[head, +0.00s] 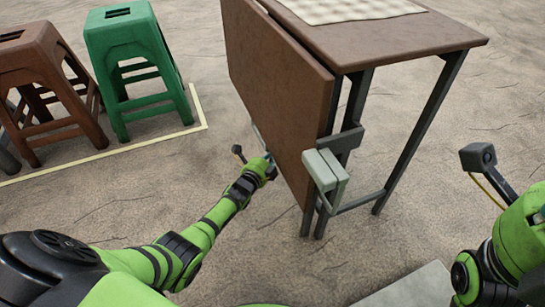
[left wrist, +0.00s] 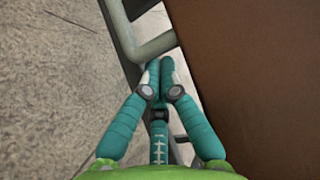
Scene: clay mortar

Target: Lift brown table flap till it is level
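The brown table flap (head: 275,90) hangs steeply down from the left edge of the table (head: 400,38); its broad outer face fills the right of the left wrist view (left wrist: 260,80). A grey bar handle (left wrist: 155,46) stands out beside the flap. My left gripper (head: 268,160) is low at the flap's outer face. In the left wrist view its teal fingers (left wrist: 160,68) are closed together, tips at the bar; whether the bar is held between them is hidden. My right arm is at the lower right, its gripper out of view.
A pale grey-green block (head: 325,170) sits at the flap's near edge. Dark table legs (head: 425,120) stand to the right. A green stool (head: 128,50) and a brown stool (head: 45,75) stand at the left, behind a pale floor strip (head: 160,138). Bare floor lies between.

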